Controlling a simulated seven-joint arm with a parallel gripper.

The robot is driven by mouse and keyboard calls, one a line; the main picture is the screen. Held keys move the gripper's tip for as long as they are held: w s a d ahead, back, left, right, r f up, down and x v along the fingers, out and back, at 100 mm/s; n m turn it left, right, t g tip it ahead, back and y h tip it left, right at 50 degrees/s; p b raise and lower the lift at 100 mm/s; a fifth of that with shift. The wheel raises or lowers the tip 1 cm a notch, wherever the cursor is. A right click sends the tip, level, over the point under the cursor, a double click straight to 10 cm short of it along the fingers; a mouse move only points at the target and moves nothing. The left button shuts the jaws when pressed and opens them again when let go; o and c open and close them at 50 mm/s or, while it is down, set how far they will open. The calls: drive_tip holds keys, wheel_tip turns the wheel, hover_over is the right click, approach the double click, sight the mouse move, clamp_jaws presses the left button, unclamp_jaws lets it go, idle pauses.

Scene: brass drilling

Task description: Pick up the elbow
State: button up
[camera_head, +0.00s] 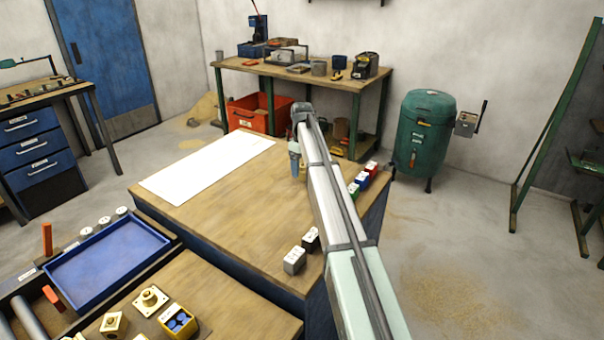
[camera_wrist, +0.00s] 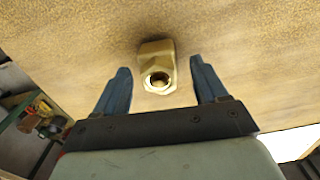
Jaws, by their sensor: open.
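The elbow (camera_wrist: 158,52), a brass-coloured fitting with a round threaded opening, rests on the wooden worktop in the wrist view. My gripper (camera_wrist: 160,70) is open around it, with one blue-grey finger on each side and a gap between each finger and the elbow. Whether the fingers are low enough to straddle it fully is hard to tell. In the head view my gripper (camera_head: 295,165) points down over the far part of the worktop (camera_head: 215,210). My arm hides the elbow there.
A white sheet (camera_head: 208,170) lies left of my gripper. Small coloured blocks (camera_head: 362,180) stand along the right edge, and grey and black blocks (camera_head: 294,260) nearer. A blue tray (camera_head: 107,262) and brass parts (camera_head: 150,300) are at the front left. The middle worktop is clear.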

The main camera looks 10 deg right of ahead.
wheel_tip(320, 180, down, 2)
drive_tip(key=shift+f, duration=0.1)
clamp_jaws()
idle(0.7)
